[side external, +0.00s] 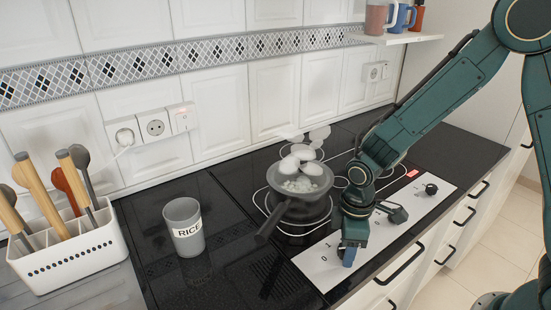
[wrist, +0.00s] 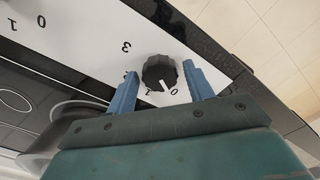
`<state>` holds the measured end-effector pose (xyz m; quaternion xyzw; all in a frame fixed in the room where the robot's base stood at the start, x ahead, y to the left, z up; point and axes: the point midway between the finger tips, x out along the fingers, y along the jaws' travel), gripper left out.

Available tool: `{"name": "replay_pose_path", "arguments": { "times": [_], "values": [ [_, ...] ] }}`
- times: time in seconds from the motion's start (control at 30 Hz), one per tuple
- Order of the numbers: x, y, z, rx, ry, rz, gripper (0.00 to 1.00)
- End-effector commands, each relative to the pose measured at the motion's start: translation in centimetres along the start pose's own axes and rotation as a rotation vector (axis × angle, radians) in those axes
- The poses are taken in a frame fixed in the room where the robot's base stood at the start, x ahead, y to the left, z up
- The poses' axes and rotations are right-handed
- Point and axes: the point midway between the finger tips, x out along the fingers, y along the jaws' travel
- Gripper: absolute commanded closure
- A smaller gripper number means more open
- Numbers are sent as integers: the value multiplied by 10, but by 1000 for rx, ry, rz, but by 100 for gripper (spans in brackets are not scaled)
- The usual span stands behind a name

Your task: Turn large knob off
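In the wrist view a black ribbed knob (wrist: 155,70) sits on the white control panel (wrist: 85,35). Its white pointer line points down toward the printed 0 and 1, nearer the 0. My gripper (wrist: 160,72) has its two blue fingers apart, one on each side of this knob, with gaps visible; depth is hard to judge. In the side view my gripper (side external: 348,257) is over the near end of the panel (side external: 316,268), hiding the knob there. A larger dark knob-like shape (side external: 395,212) and a small black knob (side external: 431,189) sit farther along it.
A steaming pan (side external: 300,185) is on the black hob (side external: 240,215), its handle pointing toward the front left. A red light (side external: 412,173) glows on the hob. A RICE cup (side external: 184,228) and a utensil holder (side external: 75,252) stand left. Drawer handles (side external: 400,264) project below the panel.

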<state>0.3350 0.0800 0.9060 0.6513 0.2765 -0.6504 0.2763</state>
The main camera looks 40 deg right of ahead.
Motion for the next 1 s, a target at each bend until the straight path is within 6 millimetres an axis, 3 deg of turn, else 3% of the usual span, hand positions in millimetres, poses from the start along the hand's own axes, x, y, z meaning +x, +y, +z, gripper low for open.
{"name": "replay_pose_path", "arguments": {
  "times": [0.57, 1.0],
  "values": [
    [-8, 0, 0, 3, 0, 1, 41],
    [-59, 0, 0, 2, 3, 2, 41]
  ]
}}
